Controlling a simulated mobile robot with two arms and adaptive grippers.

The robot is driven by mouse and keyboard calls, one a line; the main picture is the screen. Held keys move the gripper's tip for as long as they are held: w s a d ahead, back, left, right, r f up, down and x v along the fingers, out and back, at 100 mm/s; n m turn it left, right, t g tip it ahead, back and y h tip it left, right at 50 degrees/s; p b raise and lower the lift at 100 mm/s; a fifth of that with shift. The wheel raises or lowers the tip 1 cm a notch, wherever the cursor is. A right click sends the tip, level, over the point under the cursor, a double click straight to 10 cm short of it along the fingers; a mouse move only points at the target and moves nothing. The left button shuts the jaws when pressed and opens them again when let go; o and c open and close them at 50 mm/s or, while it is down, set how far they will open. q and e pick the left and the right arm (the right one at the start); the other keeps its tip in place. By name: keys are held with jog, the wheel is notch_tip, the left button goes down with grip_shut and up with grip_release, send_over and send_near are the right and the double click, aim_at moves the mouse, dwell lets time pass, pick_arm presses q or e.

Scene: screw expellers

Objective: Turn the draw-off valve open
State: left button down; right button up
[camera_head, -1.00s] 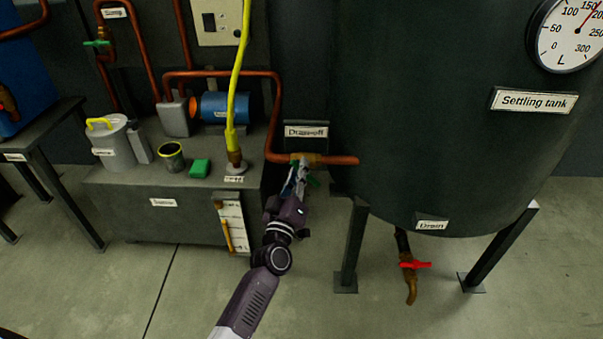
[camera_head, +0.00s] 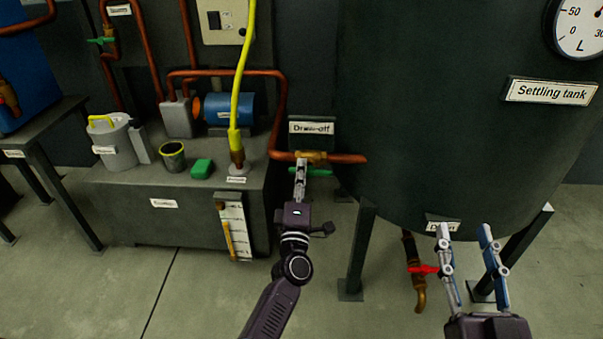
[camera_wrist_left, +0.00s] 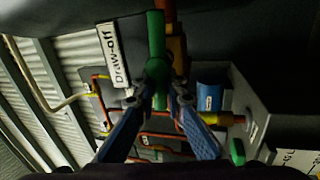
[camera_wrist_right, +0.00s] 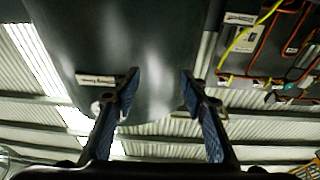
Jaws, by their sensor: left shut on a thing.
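The draw-off valve's brass body (camera_head: 311,156) sits in the copper pipe beside the settling tank, below the "Draw-off" sign (camera_head: 311,127). Its green handle (camera_head: 319,172) lies just below the body and looks roughly in line with the pipe. In the left wrist view the handle (camera_wrist_left: 156,40) runs alongside the brass body (camera_wrist_left: 177,45). My left gripper (camera_head: 300,163) is shut on the handle; it also shows in the left wrist view (camera_wrist_left: 161,88). My right gripper (camera_head: 465,232) is open and empty in front of the tank; its fingers also show in the right wrist view (camera_wrist_right: 158,78).
The dark settling tank (camera_head: 430,110) fills the right side. Its drain valve with a red handle (camera_head: 424,269) hangs below, near my right gripper. A grey sump box (camera_head: 150,215) with a green block (camera_head: 202,168), cup and can stands left. Open floor lies in front.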

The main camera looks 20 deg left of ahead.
pick_arm(q)
jog(key=shift+f+n, duration=0.2)
jog(key=shift+n, duration=0.4)
pick_arm(e)
jog(key=shift+s+a+r+t, duration=0.1)
jog(key=shift+s+r+t, duration=0.2)
jog(key=shift+r, duration=0.35)
jog(key=shift+s+r+t, duration=0.1)
jog(key=shift+r+t, duration=0.3)
jog(key=shift+r, duration=0.2)
pick_arm(q)
jog(key=c, duration=2)
grip_release()
pick_arm(e)
jog(key=shift+w, duration=0.1)
pick_arm(q)
jog(key=shift+o, duration=0.2)
jog(key=v, duration=1.2)
jog(key=shift+d, duration=0.15)
